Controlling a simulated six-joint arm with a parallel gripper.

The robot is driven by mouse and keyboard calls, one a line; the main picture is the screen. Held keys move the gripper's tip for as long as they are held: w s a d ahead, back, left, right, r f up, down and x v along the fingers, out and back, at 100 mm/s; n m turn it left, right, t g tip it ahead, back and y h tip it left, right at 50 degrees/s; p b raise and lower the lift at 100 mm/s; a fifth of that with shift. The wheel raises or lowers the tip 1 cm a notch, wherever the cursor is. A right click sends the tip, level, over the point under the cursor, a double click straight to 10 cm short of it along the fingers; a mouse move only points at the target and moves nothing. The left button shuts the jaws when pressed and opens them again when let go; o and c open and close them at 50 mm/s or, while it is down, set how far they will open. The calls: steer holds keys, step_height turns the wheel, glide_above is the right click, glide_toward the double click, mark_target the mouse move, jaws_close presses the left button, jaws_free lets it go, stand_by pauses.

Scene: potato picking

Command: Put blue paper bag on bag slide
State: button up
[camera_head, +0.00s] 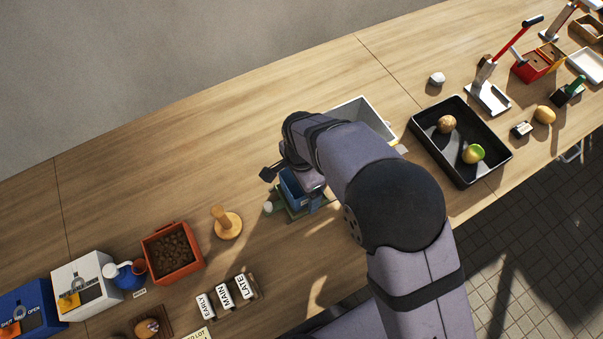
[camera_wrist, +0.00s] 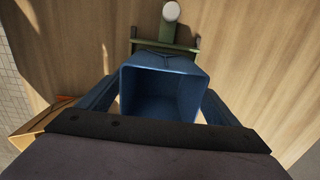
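The blue paper bag (camera_wrist: 163,92) is upright with its open mouth toward the wrist camera. In the head view the blue paper bag (camera_head: 291,187) shows partly under my arm, at the green bag slide (camera_head: 322,204). In the wrist view the bag slide (camera_wrist: 165,47), with a pale round knob, shows just beyond the bag's far side. My gripper (camera_wrist: 162,90) has a finger on each side of the bag, and the fingertips appear to press its sides. The bag's base is hidden, so I cannot tell how fully it rests on the slide.
A white bin (camera_head: 383,120) stands behind my arm. A black tray (camera_head: 453,171) with potatoes is to the right. A wooden stamp (camera_head: 227,223), a terracotta soil box (camera_head: 173,254) and label blocks (camera_head: 228,294) lie to the left. The table's back left is clear.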

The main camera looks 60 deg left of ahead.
steer(key=shift+r, duration=0.15)
step_height(320, 180, up, 12)
steer(key=b, duration=0.4)
stand_by(0.3)
